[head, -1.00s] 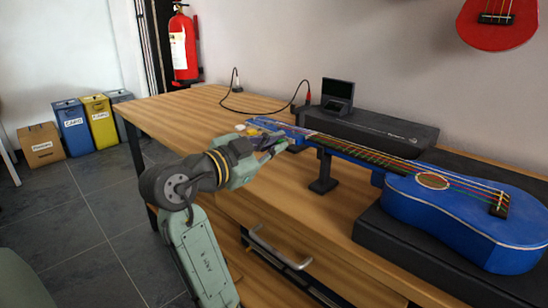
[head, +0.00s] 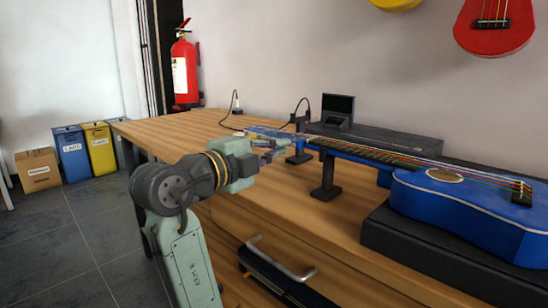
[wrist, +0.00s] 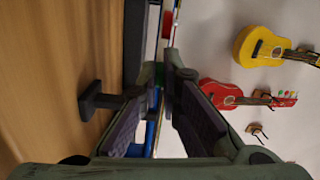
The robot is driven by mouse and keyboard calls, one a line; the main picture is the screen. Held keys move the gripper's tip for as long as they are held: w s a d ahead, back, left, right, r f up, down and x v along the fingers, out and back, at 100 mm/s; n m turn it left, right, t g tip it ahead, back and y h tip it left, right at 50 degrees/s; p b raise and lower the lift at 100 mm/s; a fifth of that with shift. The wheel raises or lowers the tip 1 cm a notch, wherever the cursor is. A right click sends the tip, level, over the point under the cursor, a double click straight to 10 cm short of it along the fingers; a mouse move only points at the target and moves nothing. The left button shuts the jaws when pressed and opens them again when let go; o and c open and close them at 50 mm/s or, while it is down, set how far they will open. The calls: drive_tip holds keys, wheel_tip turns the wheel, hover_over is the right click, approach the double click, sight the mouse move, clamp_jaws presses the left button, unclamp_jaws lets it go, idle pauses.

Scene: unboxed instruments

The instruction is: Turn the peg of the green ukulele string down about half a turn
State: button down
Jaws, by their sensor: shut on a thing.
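The blue ukulele (head: 462,213) lies along the right of the bench, its neck (head: 372,155) running left on black stands. Its headstock (head: 262,131) is at the far left end, partly hidden by my gripper (head: 281,149). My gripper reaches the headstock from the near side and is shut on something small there. In the wrist view, a bit of green (wrist: 155,97), seemingly the green string's peg, shows between the fingers. The blue headstock edge (wrist: 150,134) shows below it. The fingers hide most of the peg, so its angle cannot be told.
A black stand (head: 327,178) holds the neck close to my gripper. A small dark device (head: 337,110) with a cable stands behind on a long black case (head: 385,138). The bench's left part (head: 175,128) is clear. Red (head: 497,30) and yellow (wrist: 258,47) ukuleles hang on the wall.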

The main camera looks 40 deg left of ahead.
drive_tip(key=shift+m+b, duration=0.3)
drive_tip(key=shift+m, duration=0.3)
drive_tip(key=c, duration=1.8)
unclamp_jaws()
drive_tip(key=s, duration=1.2)
